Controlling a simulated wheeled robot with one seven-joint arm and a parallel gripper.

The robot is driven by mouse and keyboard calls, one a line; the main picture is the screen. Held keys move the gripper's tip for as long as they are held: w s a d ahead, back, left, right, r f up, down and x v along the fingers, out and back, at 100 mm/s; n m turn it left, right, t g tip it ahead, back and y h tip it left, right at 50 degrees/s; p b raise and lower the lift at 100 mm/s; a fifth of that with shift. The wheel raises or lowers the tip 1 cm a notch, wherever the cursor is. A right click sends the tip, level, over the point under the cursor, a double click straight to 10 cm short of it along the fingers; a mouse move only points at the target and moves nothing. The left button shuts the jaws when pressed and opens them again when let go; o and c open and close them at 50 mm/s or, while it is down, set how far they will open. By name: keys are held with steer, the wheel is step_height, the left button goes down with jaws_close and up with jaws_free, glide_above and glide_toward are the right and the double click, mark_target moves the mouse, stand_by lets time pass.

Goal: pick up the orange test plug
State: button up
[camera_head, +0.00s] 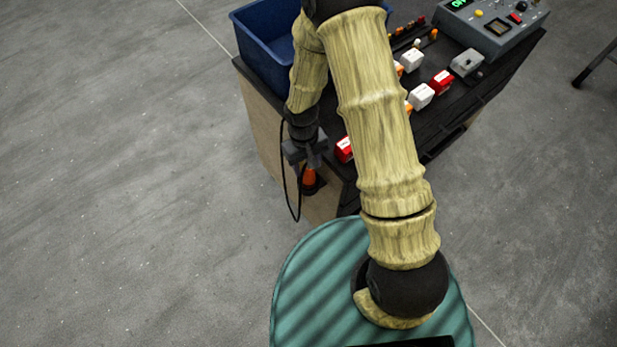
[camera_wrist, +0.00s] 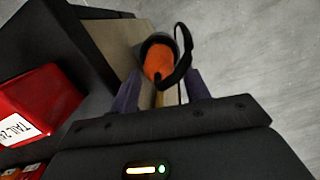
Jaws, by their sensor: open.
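The orange test plug (camera_head: 309,178) is by the near left side of the bench, just under my gripper (camera_head: 304,156). In the wrist view the orange plug (camera_wrist: 158,60) has a dark end and shows just ahead of the fingers, roughly between their lines. My gripper (camera_wrist: 163,90) is open, with one finger on each side and no visible grip on the plug. A black cable loops beside the plug. How the plug is held up, and its exact distance from the fingertips, I cannot tell.
The dark bench top (camera_head: 440,115) carries red and white blocks and a grey control box (camera_head: 490,25). A red labelled block (camera_wrist: 40,103) is close left of my gripper in the wrist view. A blue bin (camera_head: 262,50) stands at the back. The floor at left is clear.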

steer(key=shift+s+d+f+p, duration=0.15)
steer(key=shift+f+p, duration=0.15)
steer(key=shift+f, duration=1.65)
steer(key=c, duration=0.9)
